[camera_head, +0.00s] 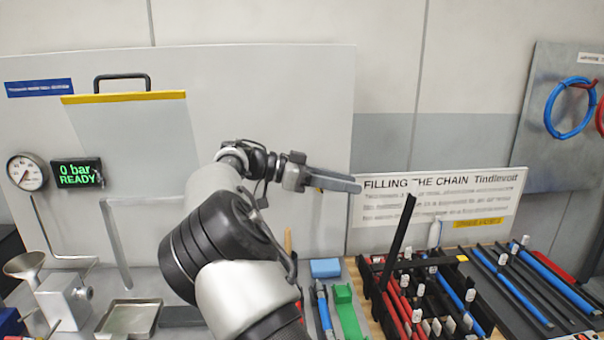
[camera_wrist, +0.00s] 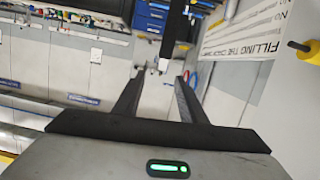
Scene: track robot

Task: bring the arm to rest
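My gripper (camera_head: 342,183) is held up in the air in front of the grey back panel, its fingers pointing right. In the wrist view the two dark fingers (camera_wrist: 160,77) stand apart with a gap between them, and I see nothing gripped. My arm reaches up from the bottom of the head view and bends at the elbow, hiding part of the panel and bench behind it.
A black bar (camera_head: 399,240) stands tilted up from the black rack (camera_head: 446,262), right of my fingertips. A sign (camera_head: 440,200) stands behind. A gauge (camera_head: 27,172), a "0 bar READY" display (camera_head: 77,174) and a metal tray (camera_head: 130,318) are at left.

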